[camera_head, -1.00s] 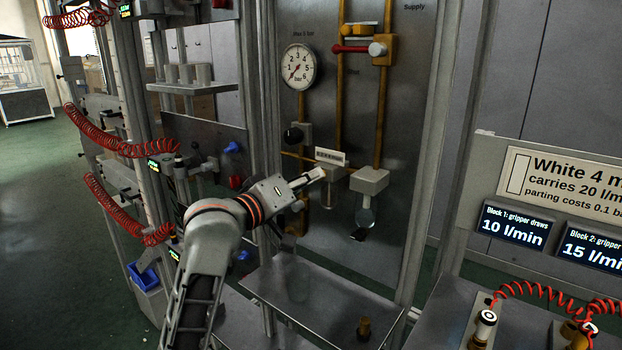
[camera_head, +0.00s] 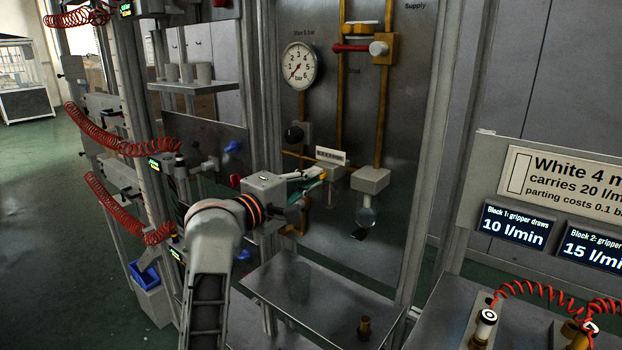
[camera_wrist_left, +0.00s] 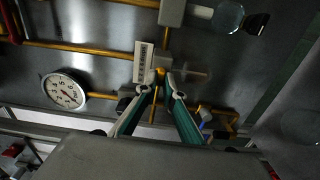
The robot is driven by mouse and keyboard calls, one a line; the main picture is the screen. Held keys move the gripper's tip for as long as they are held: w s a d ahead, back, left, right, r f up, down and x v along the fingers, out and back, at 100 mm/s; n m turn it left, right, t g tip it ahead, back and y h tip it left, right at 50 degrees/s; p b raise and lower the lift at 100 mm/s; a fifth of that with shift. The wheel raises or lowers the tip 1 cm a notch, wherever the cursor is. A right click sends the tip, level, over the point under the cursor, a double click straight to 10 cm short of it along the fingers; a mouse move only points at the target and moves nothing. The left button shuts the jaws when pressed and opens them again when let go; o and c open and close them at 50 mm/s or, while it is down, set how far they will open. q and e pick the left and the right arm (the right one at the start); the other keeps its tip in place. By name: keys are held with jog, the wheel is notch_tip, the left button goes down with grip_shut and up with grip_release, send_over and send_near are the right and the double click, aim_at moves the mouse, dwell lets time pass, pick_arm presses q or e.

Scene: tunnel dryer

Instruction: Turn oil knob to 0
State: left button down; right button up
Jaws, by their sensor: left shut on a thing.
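The scale plate also shows in the head view (camera_head: 331,155), on the metal panel. My left gripper (camera_head: 322,175) reaches in from the left just under the plate. In the left wrist view its two teal-backed fingers (camera_wrist_left: 160,86) converge at the knob and are shut on it. In the head view the fingers hide most of the knob. The scale's marks are too small to read. My right gripper is not in view.
A round pressure gauge (camera_head: 300,67) and a black knob (camera_head: 294,135) are on the panel to the left. A glass bowl (camera_head: 366,216) hangs under a grey block (camera_head: 370,180) close on the right.

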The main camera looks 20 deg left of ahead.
pick_arm(q)
jog(key=shift+n, duration=0.3)
dwell(0.4)
jog(key=c, duration=2.1)
grip_release()
jog(key=v, duration=1.2)
